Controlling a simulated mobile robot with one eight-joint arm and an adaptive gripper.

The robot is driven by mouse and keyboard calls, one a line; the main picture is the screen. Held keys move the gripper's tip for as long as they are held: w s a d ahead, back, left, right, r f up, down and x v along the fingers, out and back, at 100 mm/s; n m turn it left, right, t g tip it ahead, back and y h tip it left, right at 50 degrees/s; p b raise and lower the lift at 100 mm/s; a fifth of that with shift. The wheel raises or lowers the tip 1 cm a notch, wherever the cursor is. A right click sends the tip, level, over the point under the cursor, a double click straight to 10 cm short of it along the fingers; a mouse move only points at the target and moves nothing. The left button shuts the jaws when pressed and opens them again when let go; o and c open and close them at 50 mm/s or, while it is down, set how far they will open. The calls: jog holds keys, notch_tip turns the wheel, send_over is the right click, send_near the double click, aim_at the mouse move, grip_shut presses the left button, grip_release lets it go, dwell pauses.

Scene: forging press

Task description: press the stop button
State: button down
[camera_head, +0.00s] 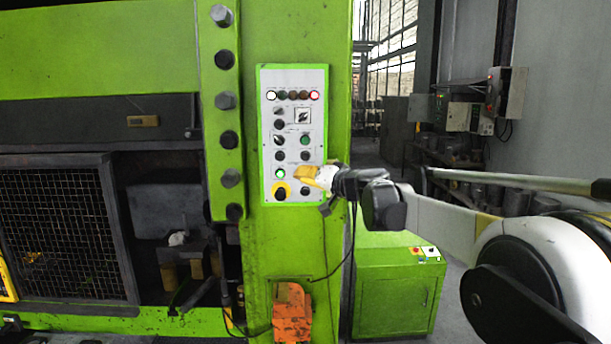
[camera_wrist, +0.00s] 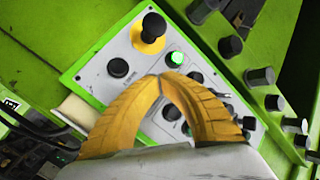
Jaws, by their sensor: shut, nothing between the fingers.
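The control panel (camera_head: 294,105) is a light plate with a green edge on the green press column. At its lower left a black mushroom button on a yellow base (camera_head: 281,191) stands out; it also shows at the top of the wrist view (camera_wrist: 152,28). A lit green button (camera_head: 280,173) sits just above it. I cannot read the labels, so which is the stop button is unclear. My gripper (camera_head: 297,173), with yellow fingers, is shut and empty in front of the lower panel. In the wrist view its tips (camera_wrist: 160,76) appear below the lit green button (camera_wrist: 174,59); contact cannot be told.
A black button (camera_wrist: 117,67) and other knobs are close to the fingers. Large bolts (camera_head: 225,101) stick out left of the panel. An orange foot-level box (camera_head: 292,310) and a green cabinet (camera_head: 393,295) stand below. A cable hangs beside the column.

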jog(key=shift+s, duration=0.85)
jog(key=shift+f, duration=0.1)
jog(key=shift+s+b, duration=0.65)
jog(key=shift+s, duration=1.85)
jog(key=s+d+f+g+h+b, duration=0.2)
jog(key=s+d+f+b, duration=0.3)
jog(key=s+f+b, duration=0.7)
jog(key=s+d+f+g+h+b, duration=0.2)
jog(key=s+f+b, duration=1)
jog(key=f, duration=1.7)
jog(key=s+d+f+g+h+b, duration=0.2)
jog(key=s+d+f+h+b, duration=0.4)
jog(key=s+f, duration=1.2)
jog(key=d+f+b, duration=0.2)
jog(key=d+b, duration=0.2)
jog(key=b, duration=0.2)
jog(key=shift+d+f+b, duration=0.25)
jog(key=shift+f+b, duration=0.1)
jog(key=shift+b, duration=0.05)
